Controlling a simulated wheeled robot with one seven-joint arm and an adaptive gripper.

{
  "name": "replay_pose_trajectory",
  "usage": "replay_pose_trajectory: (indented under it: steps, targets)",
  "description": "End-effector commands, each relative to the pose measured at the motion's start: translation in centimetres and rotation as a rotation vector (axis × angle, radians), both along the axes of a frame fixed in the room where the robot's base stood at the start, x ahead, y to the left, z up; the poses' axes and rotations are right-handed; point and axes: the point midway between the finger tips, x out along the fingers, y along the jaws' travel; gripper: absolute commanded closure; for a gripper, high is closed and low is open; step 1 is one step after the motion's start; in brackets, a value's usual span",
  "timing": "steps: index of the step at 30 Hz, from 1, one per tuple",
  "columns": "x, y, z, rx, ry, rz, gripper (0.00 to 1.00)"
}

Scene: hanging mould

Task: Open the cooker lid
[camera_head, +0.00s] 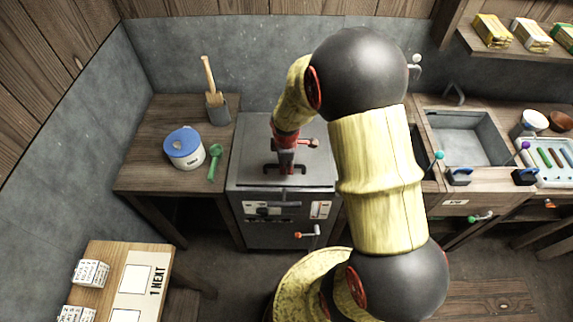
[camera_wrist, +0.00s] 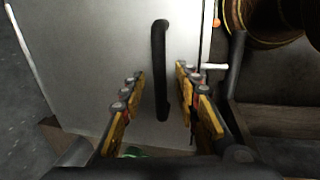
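The cooker (camera_head: 272,225) is a grey box unit in the middle of the head view. Its flat grey lid (camera_head: 258,160) looks shut and also fills much of the wrist view (camera_wrist: 105,50). A black bar handle (camera_head: 299,170) is on the lid, and it shows in the wrist view too (camera_wrist: 160,45). My gripper (camera_head: 287,168) points down at the handle. In the wrist view my gripper (camera_wrist: 160,72) is open, with one finger on each side of the handle and visible gaps. Exact height above the lid is hard to tell.
A sink (camera_head: 465,140) is at right. A front lever (camera_head: 308,234) sticks out from the cooker.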

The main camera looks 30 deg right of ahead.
Motion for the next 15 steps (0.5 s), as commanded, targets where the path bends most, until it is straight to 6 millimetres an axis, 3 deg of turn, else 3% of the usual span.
replay_pose_trajectory:
  steps: [10, 15]
  targets:
    - [0.13, -0.08, -0.55, 0.0, -0.001, -0.001, 0.68]
    - [0.13, -0.06, -0.54, 0.0, -0.001, -0.001, 0.77]
